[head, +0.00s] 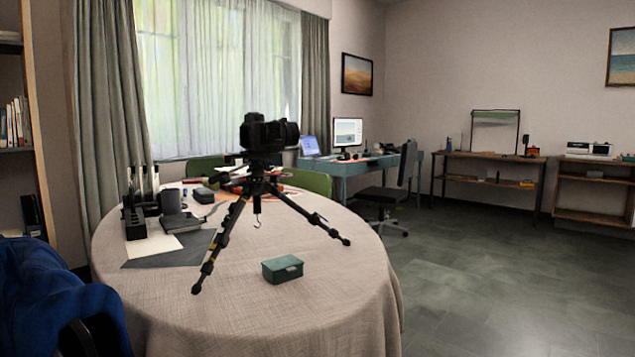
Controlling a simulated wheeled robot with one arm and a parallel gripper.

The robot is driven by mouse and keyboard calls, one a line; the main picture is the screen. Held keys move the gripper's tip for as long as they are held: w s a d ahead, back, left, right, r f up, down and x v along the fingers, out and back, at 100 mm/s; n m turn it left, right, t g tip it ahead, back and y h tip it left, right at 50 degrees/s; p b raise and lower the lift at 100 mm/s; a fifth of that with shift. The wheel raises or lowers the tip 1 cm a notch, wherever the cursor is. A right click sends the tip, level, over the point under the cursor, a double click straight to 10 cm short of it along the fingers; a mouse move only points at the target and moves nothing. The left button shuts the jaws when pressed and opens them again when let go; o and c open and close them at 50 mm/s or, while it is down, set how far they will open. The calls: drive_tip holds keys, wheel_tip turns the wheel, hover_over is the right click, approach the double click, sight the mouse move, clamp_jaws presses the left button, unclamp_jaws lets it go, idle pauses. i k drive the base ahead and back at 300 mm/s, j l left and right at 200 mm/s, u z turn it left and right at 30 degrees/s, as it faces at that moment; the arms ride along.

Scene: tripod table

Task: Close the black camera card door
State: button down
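A black camera (268,134) sits on top of a black tripod (258,187) in the head view. The tripod stands with its legs spread on a round table (330,315) covered by a beige cloth. The camera's lens points to the right. The card door cannot be made out at this size, so I cannot tell how far open it is. My gripper is not in view.
A small green box (283,268) lies in front of the tripod. Black items, a notebook (182,222) and papers crowd the table's left. A blue-draped chair (55,300) stands front left. Open floor (500,270) lies right of the table.

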sight(270, 131)
drive_tip(key=u, duration=0.5)
drive_tip(key=i+l+u, duration=0.1)
drive_tip(key=u, duration=0.4)
drive_tip(key=i+l+u, duration=0.1)
drive_tip(key=l+u, duration=0.2)
drive_tip(key=u, duration=0.15)
drive_tip(key=l+u, duration=0.2)
drive_tip(key=u, duration=0.3)
drive_tip(key=l+u, duration=0.25)
drive_tip(key=u, duration=0.25)
